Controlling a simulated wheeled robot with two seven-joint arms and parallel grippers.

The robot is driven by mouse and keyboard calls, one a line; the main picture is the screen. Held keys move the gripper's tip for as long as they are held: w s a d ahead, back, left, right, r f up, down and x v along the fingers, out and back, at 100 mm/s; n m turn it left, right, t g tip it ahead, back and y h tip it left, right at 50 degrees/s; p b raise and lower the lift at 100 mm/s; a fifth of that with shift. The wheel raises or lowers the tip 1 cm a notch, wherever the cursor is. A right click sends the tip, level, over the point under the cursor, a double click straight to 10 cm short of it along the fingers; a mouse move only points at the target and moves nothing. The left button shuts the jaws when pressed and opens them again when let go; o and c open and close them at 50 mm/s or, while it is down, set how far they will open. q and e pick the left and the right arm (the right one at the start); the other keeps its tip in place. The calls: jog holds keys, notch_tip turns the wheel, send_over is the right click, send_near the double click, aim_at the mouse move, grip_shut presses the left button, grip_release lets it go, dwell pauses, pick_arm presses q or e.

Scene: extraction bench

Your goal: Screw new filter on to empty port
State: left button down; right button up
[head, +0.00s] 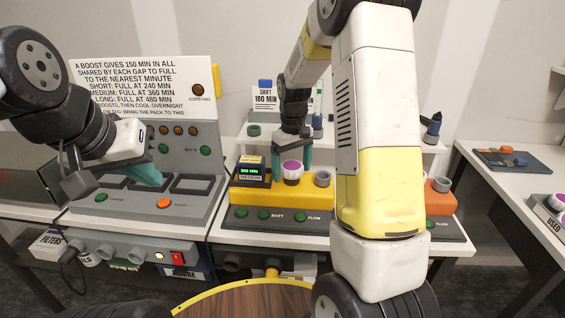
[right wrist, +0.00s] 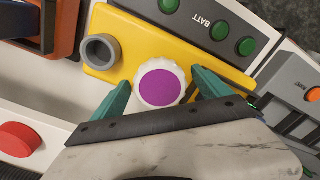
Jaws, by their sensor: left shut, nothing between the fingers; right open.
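A yellow unit (head: 270,192) stands on the middle bench. A white filter with a purple top (head: 292,170) sits upright on it, and an empty grey port (head: 322,178) is beside the filter. The right wrist view shows the filter (right wrist: 160,85) and the grey port (right wrist: 101,52) from above. My right gripper (head: 291,157) is open, pointing down, with its teal fingers on either side of the filter; I cannot tell whether they touch it. My left gripper (head: 150,174) is shut and empty above the grey charging console (head: 140,205) at left.
An orange unit (head: 440,203) with a grey port (head: 442,184) is partly hidden behind my right arm. A tray marked USED (head: 545,215) holds purple-topped filters on the right table. A shelf sign reads SHIFT 180 MIN (head: 265,97).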

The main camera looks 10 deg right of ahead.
jog(key=n, duration=1)
jog(key=c, duration=1.6)
jog(key=m, duration=2)
jog(key=shift+m, duration=0.4)
jog(key=m, duration=0.6)
jog(key=shift+f+m, duration=0.1)
jog(key=shift+m, duration=0.2)
jog(key=o, duration=1.6)
